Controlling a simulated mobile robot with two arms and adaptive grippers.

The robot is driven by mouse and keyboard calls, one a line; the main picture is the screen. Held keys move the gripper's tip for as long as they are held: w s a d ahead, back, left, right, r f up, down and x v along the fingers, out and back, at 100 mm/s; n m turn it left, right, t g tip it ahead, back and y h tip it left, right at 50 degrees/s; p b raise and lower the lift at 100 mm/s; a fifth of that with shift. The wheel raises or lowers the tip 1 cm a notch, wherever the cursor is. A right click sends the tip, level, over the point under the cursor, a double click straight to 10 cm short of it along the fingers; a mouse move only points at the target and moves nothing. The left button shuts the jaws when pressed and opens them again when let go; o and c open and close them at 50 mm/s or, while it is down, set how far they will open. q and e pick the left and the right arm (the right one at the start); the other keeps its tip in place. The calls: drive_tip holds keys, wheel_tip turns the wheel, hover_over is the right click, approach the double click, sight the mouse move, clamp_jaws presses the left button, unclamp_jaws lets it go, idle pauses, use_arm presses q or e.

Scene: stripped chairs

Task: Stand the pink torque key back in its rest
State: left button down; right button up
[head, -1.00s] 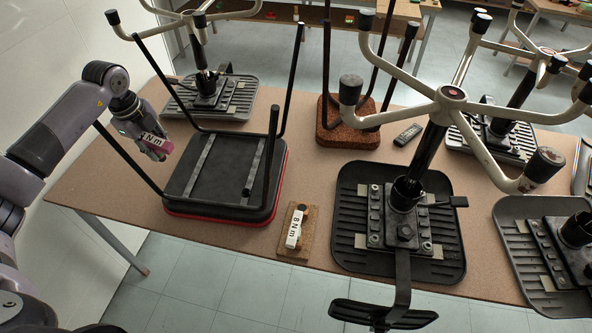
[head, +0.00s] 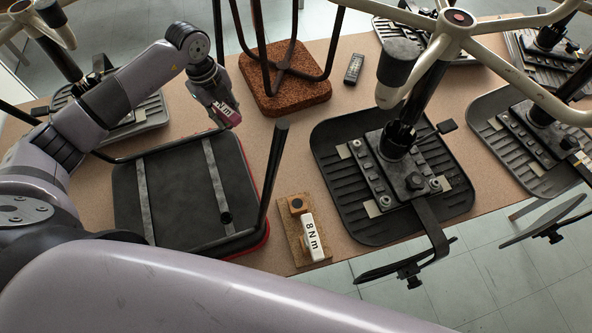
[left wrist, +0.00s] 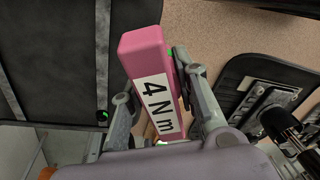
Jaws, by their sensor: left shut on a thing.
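The pink torque key (head: 229,116) has a white label that reads "4 Nm" in the left wrist view (left wrist: 146,62). My left gripper (head: 222,104) is shut on it, with one finger on each side, and holds it tilted above the table near the black seat's far right corner. A small wooden board (head: 287,232) lies at the table's front edge, right of that seat. I cannot tell whether this board is the pink key's rest. My right gripper is out of view.
An upturned black seat with red edge (head: 180,190) has upright dark legs. A ribbed seat (head: 335,150) with a metal star base rises at right. A cork-brown stool (head: 290,95) and a remote (head: 354,69) lie behind. Bare table shows between stool and board.

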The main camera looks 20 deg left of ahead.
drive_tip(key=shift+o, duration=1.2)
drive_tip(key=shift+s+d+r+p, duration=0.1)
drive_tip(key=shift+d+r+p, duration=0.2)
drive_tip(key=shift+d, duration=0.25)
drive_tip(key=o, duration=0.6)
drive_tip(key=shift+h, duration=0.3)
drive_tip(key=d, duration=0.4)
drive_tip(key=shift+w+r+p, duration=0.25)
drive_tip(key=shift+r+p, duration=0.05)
drive_tip(key=shift+p, duration=0.05)
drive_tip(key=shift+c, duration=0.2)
use_arm(q)
drive_tip(key=s+d+f+m+g, duration=0.1)
drive_tip(key=s+d+m, duration=0.3)
drive_tip(key=d, duration=0.7)
drive_tip(key=s+d+f+m+g, duration=0.1)
drive_tip(key=s+d+m, duration=0.1)
drive_tip(key=s+d, duration=0.75)
wheel_tip(320, 180, down, 6)
drive_tip(key=w+d+b, duration=0.2)
drive_tip(key=b, duration=0.2)
drive_tip(key=shift+w+r, duration=0.15)
drive_tip(key=shift+w, duration=0.15)
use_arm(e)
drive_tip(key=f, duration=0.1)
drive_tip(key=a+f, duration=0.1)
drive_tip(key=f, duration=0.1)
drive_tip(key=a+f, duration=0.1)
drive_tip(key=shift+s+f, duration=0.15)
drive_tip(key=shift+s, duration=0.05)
